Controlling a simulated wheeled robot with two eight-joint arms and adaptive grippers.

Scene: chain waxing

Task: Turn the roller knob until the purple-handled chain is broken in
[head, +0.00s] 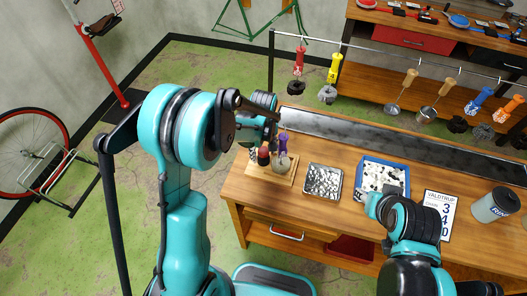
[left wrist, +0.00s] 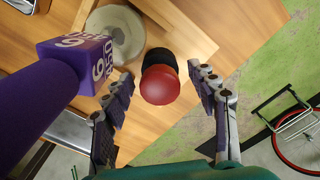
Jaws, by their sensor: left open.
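The red roller knob (left wrist: 160,85) has a black collar and stands on a wooden board. In the left wrist view it lies between the fingers of my left gripper (left wrist: 164,88), which is open, with a visible gap on both sides. In the head view the red knob (head: 263,156) is just below my left wrist. The purple-handled chain's purple handle (left wrist: 60,80) rises beside the knob, on the left in the wrist view, with a lettered block at its end. The handle (head: 283,144) stands upright in the head view. Its chain is not clearly visible.
The workbench also holds a metal tray of small parts (head: 322,181), a blue tray (head: 368,164), a printed card (head: 440,207) and a grey canister (head: 494,205). Tools with coloured handles hang from a rail (head: 375,46) behind. My right arm extends over the bench's front right.

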